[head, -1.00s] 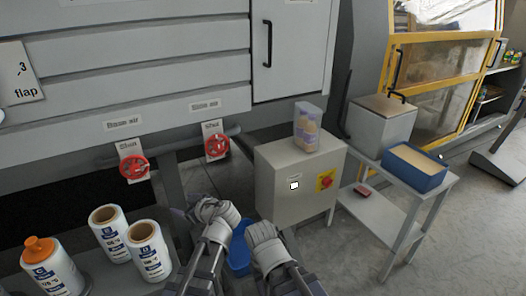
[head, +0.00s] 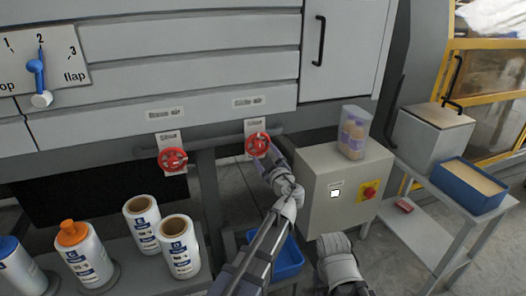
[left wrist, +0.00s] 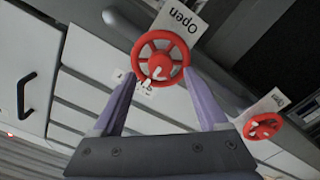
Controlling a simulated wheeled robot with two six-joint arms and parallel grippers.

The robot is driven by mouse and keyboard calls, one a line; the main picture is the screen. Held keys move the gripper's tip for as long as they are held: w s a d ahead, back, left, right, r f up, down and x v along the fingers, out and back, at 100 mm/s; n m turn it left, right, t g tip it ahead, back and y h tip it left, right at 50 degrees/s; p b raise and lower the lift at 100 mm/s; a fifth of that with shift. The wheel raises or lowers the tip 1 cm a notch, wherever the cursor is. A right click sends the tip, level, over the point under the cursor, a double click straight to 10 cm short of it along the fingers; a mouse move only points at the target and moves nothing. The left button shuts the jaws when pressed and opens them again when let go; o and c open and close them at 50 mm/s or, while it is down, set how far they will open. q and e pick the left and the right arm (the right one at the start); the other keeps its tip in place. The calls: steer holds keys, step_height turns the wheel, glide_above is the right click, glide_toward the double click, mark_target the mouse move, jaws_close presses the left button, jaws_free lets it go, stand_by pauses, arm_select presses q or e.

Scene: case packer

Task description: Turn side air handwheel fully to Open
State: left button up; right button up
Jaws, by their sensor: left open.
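The side air handwheel (head: 257,144) is a red spoked wheel on the grey machine front, under the "Side air" label (head: 249,101). Its white plate reads "Shut" above the wheel in the head view. In the left wrist view the handwheel (left wrist: 160,40) is between and just beyond the fingertips, beside the word "Open" on its plate (left wrist: 183,22). My left gripper (head: 266,153) is open, close in front of this wheel; it also shows in the left wrist view (left wrist: 160,76). I cannot tell whether its fingers touch the rim. My right arm is low, its fingers not visible.
The similar red base air handwheel (head: 172,159) is to the left. A grey cabinet (head: 325,205) with a bottle box (head: 353,133) on top stands close right of my left arm. White rolls (head: 178,246) stand on the lower left. A blue bin (head: 289,262) is below.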

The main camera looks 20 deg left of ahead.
mark_target(260, 147)
arm_select(q)
steer(key=shift+x, duration=1.6)
steer(key=shift+s, duration=0.1)
jaws_close()
